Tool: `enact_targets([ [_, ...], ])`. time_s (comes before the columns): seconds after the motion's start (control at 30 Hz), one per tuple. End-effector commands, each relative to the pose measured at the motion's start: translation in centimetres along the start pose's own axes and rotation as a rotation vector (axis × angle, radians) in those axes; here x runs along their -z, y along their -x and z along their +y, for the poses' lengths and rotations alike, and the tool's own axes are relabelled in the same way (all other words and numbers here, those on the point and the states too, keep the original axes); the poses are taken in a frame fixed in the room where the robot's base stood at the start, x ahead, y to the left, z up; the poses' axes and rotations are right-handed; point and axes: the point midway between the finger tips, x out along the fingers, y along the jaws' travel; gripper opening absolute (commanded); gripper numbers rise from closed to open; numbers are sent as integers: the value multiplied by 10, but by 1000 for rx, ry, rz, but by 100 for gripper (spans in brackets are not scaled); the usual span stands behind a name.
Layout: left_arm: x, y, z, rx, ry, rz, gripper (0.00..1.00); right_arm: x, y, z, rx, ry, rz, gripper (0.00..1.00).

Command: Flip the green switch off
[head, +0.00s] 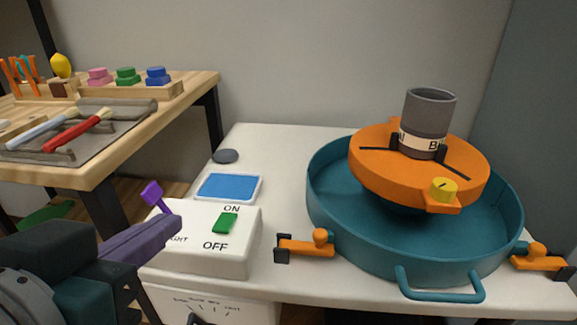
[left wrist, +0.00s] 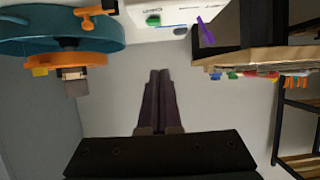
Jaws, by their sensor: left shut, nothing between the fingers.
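The green switch (head: 225,223) sits on top of a white control box (head: 190,255), between the printed words ON and OFF. I cannot tell for sure which way it is set. It also shows small at the top of the left wrist view (left wrist: 153,20), which is upside down. My left gripper (head: 172,226), with purple fingers, comes in from the lower left. It is shut and empty, its tips to the left of the switch, apart from it and covering part of the box's lettering. The closed fingers also show in the left wrist view (left wrist: 159,73). My right gripper is not in view.
A purple lever (head: 152,193) stands up beside the box's left edge. A teal basin (head: 350,245) with an orange disc (head: 375,180) and orange clamps (head: 308,245) fills the right. A blue pad (head: 228,187) lies behind the box. A wooden bench (head: 90,175) with tools stands left.

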Motion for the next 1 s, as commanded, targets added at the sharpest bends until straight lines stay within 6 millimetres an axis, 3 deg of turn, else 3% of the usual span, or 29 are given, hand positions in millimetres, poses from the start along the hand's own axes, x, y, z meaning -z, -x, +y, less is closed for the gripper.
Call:
enact_targets([
  [0.27,-1,-21,0,0,0,2,0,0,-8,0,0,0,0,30],
  [0.67,-3,-105,0,0,1,1,0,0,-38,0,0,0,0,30],
  [0.8,-27,-107,0,0,1,-4,0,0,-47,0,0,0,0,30],
  [1.0,-39,-110,0,-1,0,-3,0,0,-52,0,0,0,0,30],
])
